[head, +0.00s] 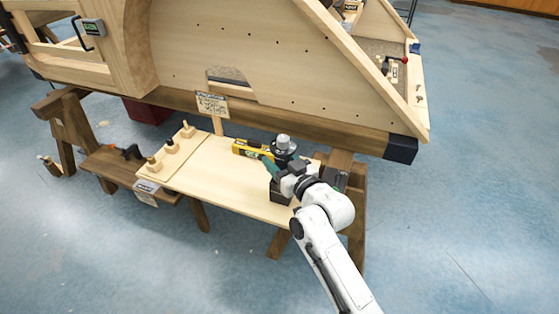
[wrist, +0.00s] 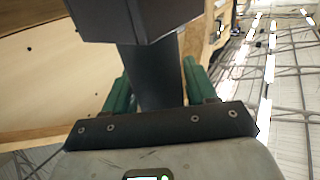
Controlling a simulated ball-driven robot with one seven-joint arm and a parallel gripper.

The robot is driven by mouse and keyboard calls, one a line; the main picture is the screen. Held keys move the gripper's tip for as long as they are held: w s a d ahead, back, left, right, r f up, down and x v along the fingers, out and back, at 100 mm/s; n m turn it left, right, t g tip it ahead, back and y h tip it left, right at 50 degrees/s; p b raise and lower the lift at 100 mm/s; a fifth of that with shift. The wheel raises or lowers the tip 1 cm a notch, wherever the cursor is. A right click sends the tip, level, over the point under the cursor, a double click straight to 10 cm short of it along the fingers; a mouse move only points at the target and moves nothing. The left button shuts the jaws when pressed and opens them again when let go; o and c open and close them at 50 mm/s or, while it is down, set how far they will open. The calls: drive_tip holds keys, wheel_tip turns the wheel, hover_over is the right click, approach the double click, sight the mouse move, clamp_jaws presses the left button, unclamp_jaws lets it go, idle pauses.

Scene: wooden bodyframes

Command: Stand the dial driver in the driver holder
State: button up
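The dial driver (head: 283,143), with a silver top over a black disc, shows upright above the bench in the head view. My gripper (head: 272,166) reaches it from the right, with a green finger at its side. In the wrist view, a dark shaft (wrist: 150,75) lies between the green fingers of my gripper (wrist: 157,88), which look closed against it. A wider dark body (wrist: 140,18) joins the shaft farther out. A dark block (head: 281,192) is directly below my gripper; whether it is part of the driver or the holder, I cannot tell. No driver holder is clearly identifiable.
A yellow level (head: 252,149) lies on the pale bench top (head: 225,180) just left of my gripper. Wooden pegs (head: 171,146) stand on a board at the left. A small sign (head: 212,104) and the large wooden bodyframe (head: 250,55) rise behind. The bench's front middle is clear.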

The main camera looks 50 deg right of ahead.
drive_tip(key=o, duration=0.3)
drive_tip(key=shift+f, duration=0.1)
drive_tip(key=shift+o, duration=0.2)
drive_tip(key=shift+f, duration=0.15)
drive_tip(key=p+v, duration=0.1)
drive_tip(key=v, duration=2)
drive_tip(key=shift+r, duration=0.3)
drive_tip(key=shift+a, duration=0.1)
drive_tip(key=w+a+f+n+g+y, duration=0.15)
drive_tip(key=a+f+g+y, duration=0.25)
drive_tip(key=a+f+g, duration=0.45)
drive_tip(key=s+a+f+n+g, duration=0.1)
drive_tip(key=s+f+g, duration=0.4)
drive_tip(key=s+g, duration=0.35)
wheel_tip(320, 180, up, 14)
drive_tip(key=t+p, duration=0.1)
drive_tip(key=p, duration=1.3)
drive_tip(key=shift+s+y+p, duration=0.3)
drive_tip(key=shift+s+p, duration=0.05)
